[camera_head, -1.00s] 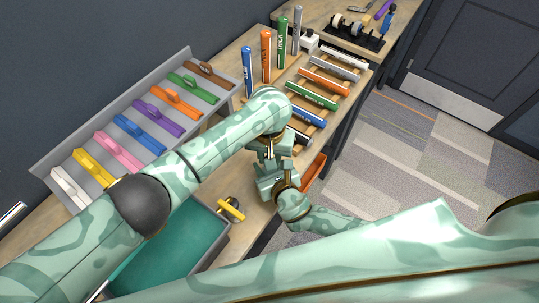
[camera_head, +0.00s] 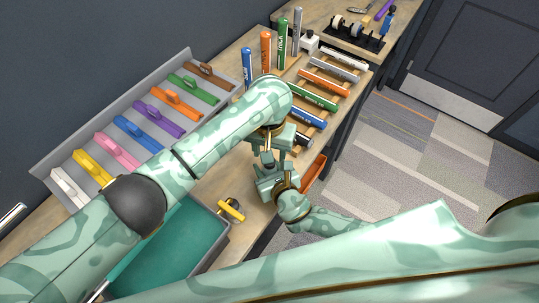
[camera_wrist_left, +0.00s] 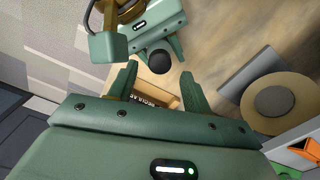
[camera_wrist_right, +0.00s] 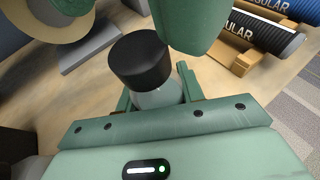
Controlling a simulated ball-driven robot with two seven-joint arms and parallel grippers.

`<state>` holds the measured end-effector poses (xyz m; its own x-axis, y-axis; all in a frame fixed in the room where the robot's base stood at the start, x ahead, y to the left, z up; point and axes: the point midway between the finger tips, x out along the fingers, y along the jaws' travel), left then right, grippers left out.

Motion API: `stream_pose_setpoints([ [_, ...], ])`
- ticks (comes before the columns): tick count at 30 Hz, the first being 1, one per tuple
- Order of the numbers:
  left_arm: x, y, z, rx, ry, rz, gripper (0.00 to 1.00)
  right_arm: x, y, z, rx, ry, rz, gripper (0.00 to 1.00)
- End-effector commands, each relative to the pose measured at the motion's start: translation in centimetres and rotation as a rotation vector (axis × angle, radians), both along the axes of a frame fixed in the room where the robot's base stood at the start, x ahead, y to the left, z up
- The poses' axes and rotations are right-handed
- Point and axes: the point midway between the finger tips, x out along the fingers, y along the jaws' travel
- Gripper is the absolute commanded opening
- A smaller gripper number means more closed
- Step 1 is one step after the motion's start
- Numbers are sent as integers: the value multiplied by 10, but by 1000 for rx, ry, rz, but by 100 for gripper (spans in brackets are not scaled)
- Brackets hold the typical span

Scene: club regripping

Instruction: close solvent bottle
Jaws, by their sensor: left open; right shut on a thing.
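The solvent bottle is a small clear or pale bottle (camera_wrist_right: 158,98) with a wide black cap (camera_wrist_right: 140,60) on its top. My right gripper (camera_wrist_right: 155,100) is shut on the bottle body and holds it upright below the cap. I cannot tell how tightly the cap sits. In the left wrist view the black cap (camera_wrist_left: 160,62) shows from above between the right fingers. My left gripper (camera_wrist_left: 158,88) is open and empty, close to the cap and apart from it. In the head view my left gripper (camera_head: 266,157) is just above my right gripper (camera_head: 265,182), and the bottle is hidden.
A grey tray of coloured handled blocks (camera_head: 140,125) and a teal-lined bin (camera_head: 175,250) stand left. An orange container (camera_head: 314,172) is at the bench edge.

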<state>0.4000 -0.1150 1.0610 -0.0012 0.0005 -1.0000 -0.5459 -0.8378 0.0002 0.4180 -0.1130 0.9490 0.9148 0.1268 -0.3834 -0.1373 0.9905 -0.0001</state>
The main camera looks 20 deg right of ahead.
Motion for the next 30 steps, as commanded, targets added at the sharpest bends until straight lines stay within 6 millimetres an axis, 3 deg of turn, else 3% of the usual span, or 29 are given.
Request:
stream_pose_setpoints([
  [4,0,0,12,0,-1,0,49,0,0,0,0,0,0,0],
  [14,0,0,14,-1,-1,10,46,0,0,0,0,0,0,0],
  [24,1,0,44,-1,-5,387,46,0,0,0,0,0,0,0],
  [30,0,0,48,0,-1,458,46,0,0,0,0,0,0,0],
])
